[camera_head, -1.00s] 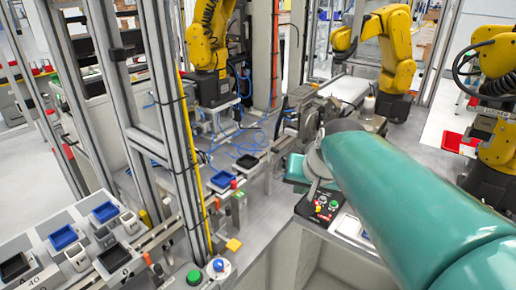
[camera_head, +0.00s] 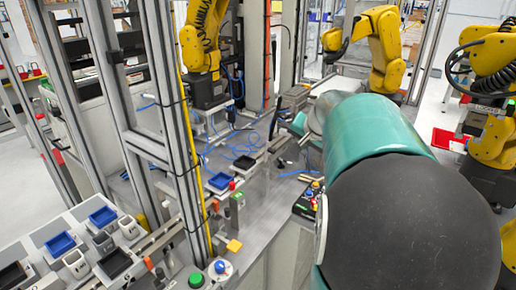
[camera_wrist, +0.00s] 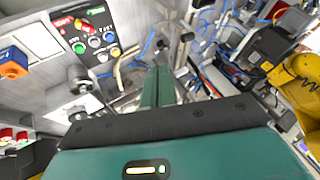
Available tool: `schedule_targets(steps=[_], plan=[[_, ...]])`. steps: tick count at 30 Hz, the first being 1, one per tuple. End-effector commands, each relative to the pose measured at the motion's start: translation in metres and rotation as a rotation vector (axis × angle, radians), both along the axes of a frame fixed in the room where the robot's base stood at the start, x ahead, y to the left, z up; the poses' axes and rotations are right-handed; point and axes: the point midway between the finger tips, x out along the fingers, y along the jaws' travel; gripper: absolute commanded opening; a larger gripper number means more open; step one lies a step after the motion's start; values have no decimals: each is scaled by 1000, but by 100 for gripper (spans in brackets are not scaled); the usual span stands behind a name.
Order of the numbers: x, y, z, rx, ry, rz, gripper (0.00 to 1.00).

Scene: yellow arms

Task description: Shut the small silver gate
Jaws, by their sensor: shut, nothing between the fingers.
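In the wrist view my gripper (camera_wrist: 158,88) has its two teal fingers together and empty, pointing away over the grey machine bed. In the head view my teal arm reaches from the lower right, and a small teal part of its end shows near the middle; the fingertips cannot be made out there. No part stands out clearly as the small silver gate. Silver metal fittings (camera_wrist: 185,45) show just beyond and right of the fingers in the wrist view. I cannot tell whether the gate is among them or hidden by my gripper or arm.
A button panel (camera_wrist: 92,35) lies left of the fingers in the wrist view. Yellow robot arms (camera_head: 203,40) stand around the cell. Aluminium posts (camera_head: 160,110) rise at the left. Blue cables (camera_head: 240,148) lie loose on the bed. Trays (camera_head: 62,244) fill the front-left bench.

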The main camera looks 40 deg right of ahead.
Motion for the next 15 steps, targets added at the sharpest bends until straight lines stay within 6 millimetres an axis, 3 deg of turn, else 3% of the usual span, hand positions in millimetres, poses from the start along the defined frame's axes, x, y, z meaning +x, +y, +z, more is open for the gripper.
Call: schedule_targets(steps=[7, 15], plan=[[7, -10, -17, 3, 1, -11, 0], [39, -21, -58, 3, 3, -11, 0]])
